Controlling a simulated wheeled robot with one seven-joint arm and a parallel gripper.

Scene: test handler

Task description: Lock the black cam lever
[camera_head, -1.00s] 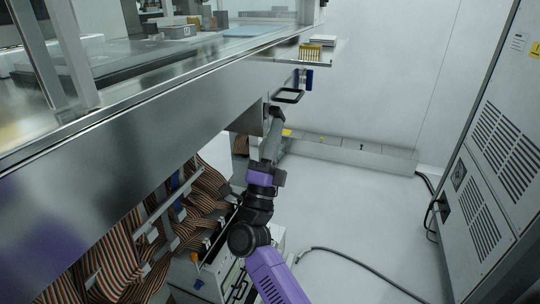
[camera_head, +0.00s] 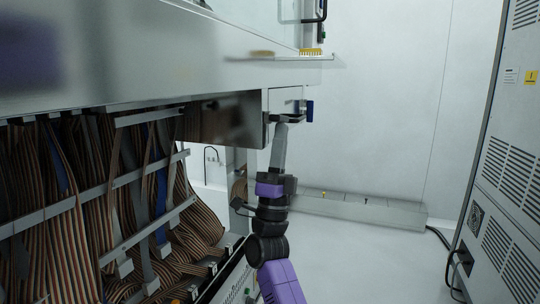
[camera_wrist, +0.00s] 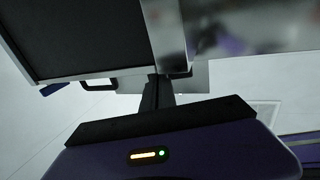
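The black cam lever (camera_head: 292,119) is a dark loop-shaped handle at the right end of the metal test unit, near a blue part (camera_head: 309,111). In the wrist view the black loop (camera_wrist: 97,85) shows left of centre, below a dark framed panel. My gripper (camera_head: 281,126) points up just below the lever in the head view; I cannot tell whether they touch. In the wrist view the dark fingers of my gripper (camera_wrist: 160,80) stand close together with no object seen between them, to the right of the loop. The fingertips overlap the unit's edge there.
The metal unit's side panel (camera_head: 140,75) overhangs bundles of striped ribbon cable (camera_head: 60,210) at left. A grey cabinet (camera_head: 505,190) stands at right. A low grey duct (camera_head: 365,210) runs along the back wall. The floor between is free.

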